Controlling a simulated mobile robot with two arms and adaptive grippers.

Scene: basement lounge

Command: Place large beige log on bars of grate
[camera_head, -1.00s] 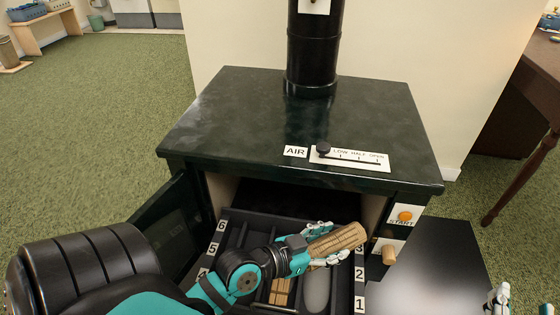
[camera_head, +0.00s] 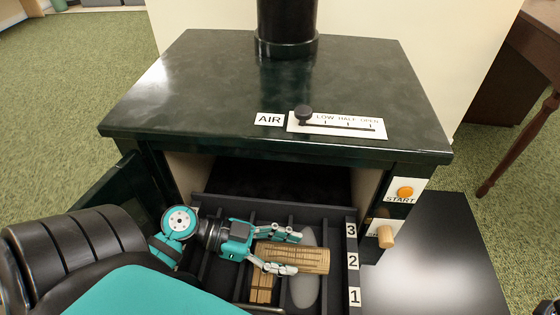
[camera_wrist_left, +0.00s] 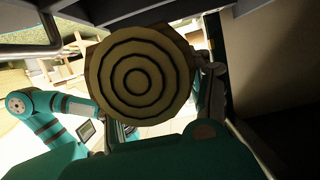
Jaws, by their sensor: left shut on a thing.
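The large beige log (camera_head: 312,260) is held by my left gripper (camera_head: 294,253), whose fingers close on it from the left. In the left wrist view the log's ringed round end (camera_wrist_left: 138,76) fills the upper middle. Only a small piece of my right gripper (camera_head: 548,306) shows at the bottom right corner; its jaws cannot be made out.
A smaller beige block (camera_head: 262,288) and a grey rounded thing (camera_head: 305,288) lie between the bars. Labels 1, 2 and 3 mark the right rim. The black stove (camera_head: 250,85) overhangs behind; an open door (camera_head: 108,205) stands left and a dark panel (camera_head: 440,260) lies right.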

